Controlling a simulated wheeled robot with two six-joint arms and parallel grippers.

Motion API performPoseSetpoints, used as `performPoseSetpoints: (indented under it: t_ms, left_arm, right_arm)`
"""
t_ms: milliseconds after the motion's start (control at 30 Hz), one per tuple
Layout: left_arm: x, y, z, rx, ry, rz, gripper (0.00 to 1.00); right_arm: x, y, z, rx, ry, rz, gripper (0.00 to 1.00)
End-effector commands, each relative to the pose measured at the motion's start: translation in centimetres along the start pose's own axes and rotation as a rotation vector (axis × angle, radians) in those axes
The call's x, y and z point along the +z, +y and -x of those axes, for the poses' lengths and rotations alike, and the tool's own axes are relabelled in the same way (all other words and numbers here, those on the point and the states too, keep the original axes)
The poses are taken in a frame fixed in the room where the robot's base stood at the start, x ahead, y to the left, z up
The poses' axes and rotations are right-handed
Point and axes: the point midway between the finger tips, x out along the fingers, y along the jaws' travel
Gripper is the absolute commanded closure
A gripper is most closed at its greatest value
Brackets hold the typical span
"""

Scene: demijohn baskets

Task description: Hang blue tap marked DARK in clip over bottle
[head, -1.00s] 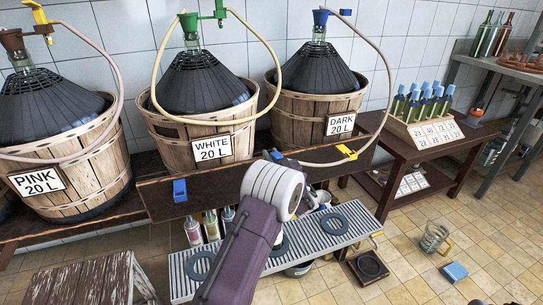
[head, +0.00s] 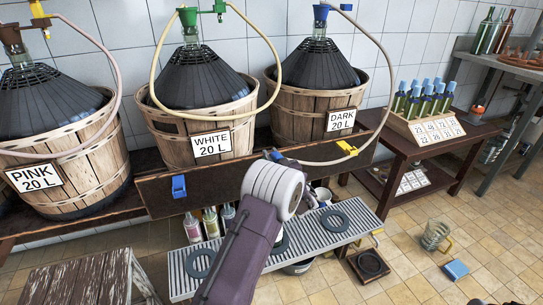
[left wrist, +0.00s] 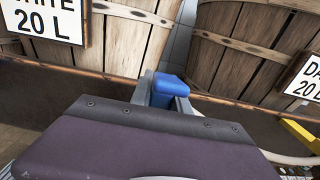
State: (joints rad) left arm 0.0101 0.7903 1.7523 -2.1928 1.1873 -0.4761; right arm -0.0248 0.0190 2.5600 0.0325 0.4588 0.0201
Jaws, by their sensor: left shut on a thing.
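My left gripper (head: 275,156) is in front of the wooden shelf board, mostly hidden behind my own wrist in the head view. In the left wrist view its fingers are shut on a blue block-like piece, the blue tap (left wrist: 167,87). A pale hose (head: 383,110) runs from the blue top of the DARK demijohn (head: 317,65) down to the gripper. The DARK marking on the tap is not readable. A blue clip (head: 179,187) sits on the board's front at left, above bottles (head: 210,222). A yellow piece (head: 348,148) sits on the board at right.
PINK (head: 60,170) and WHITE (head: 200,80) demijohn baskets stand left of the DARK one. A ribbed metal bench (head: 325,237) with dark rings is below. A side table (head: 430,150) holds a bottle rack. A glass mug (head: 435,235) and blue block (head: 455,270) lie on the floor.

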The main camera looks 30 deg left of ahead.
Motion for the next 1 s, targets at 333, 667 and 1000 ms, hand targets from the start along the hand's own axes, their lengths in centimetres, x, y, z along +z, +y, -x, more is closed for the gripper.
performPoseSetpoints:
  t_ms: [333, 667, 1000]
  left_arm:
    - [0.1, 0.0, 0.0, 0.000, 0.000, 0.000, 0.53]
    - [0.4, -0.1, 2.1, -0.003, 0.002, -0.002, 0.53]
    - [0.2, -0.1, 8.5, -0.003, 0.001, 0.000, 0.53]
  right_arm:
    - [0.0, 0.0, 0.0, 0.000, 0.000, 0.000, 0.09]
    - [-0.1, 0.0, 1.1, 0.000, 0.000, 0.000, 0.09]
    - [-0.3, -0.1, 3.0, 0.000, 0.000, 0.000, 0.09]
